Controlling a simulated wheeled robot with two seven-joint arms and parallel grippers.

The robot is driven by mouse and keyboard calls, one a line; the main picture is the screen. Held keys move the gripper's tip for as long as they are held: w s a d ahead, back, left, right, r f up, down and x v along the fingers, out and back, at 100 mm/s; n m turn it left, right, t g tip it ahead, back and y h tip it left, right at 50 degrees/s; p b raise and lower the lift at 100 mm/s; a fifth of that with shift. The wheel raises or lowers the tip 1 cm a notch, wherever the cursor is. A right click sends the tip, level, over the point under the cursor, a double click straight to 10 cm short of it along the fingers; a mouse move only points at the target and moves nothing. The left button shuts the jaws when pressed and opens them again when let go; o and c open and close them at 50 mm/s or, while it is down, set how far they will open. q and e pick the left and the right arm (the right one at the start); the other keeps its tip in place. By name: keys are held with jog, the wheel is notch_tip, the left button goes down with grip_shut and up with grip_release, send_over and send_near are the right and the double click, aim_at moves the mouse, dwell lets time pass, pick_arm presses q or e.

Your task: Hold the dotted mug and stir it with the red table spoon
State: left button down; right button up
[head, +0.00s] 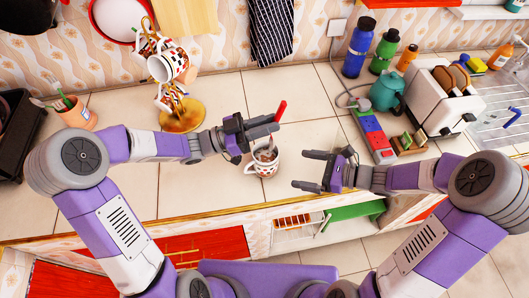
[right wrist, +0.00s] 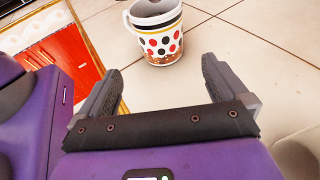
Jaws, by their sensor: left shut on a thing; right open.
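The dotted mug (head: 264,165), white with red and black dots, stands upright on the tiled counter, its handle toward the left. It also shows in the right wrist view (right wrist: 160,42), just beyond the fingertips. My left gripper (head: 272,127) is above the mug, shut on the red table spoon (head: 281,110). The red handle sticks up above the fingers, and the lower end appears to be in the mug's opening; its depth is hidden. My right gripper (head: 301,170) is open and empty, to the right of the mug, fingers pointing at it, apart from it.
A mug tree (head: 183,115) with several mugs stands back left, near a utensil pot (head: 75,114). A red and blue box (head: 373,136), a toaster (head: 432,98), a teal kettle (head: 387,92) and bottles (head: 358,47) stand right. The counter around the mug is clear; its front edge is close.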

aim_at(277, 164)
jog(key=shift+w+a+f+n+g+y, duration=0.15)
jog(key=shift+w+a+n+g+y, duration=0.15)
jog(key=shift+w+a+n+g, duration=0.9)
jog(key=shift+a+f+n+g, duration=0.15)
jog(key=shift+n+g, duration=0.25)
jog(key=shift+g, duration=0.4)
jog(key=shift+a+f, duration=0.2)
jog(key=shift+a, duration=0.3)
jog(key=b+x, duration=0.3)
jog(key=x, duration=0.4)
jog(key=shift+b, duration=0.3)
jog(key=shift+x, duration=1.05)
jog(key=shift+s, duration=0.1)
jog(key=c, duration=0.8)
jog(key=shift+s+a, duration=0.1)
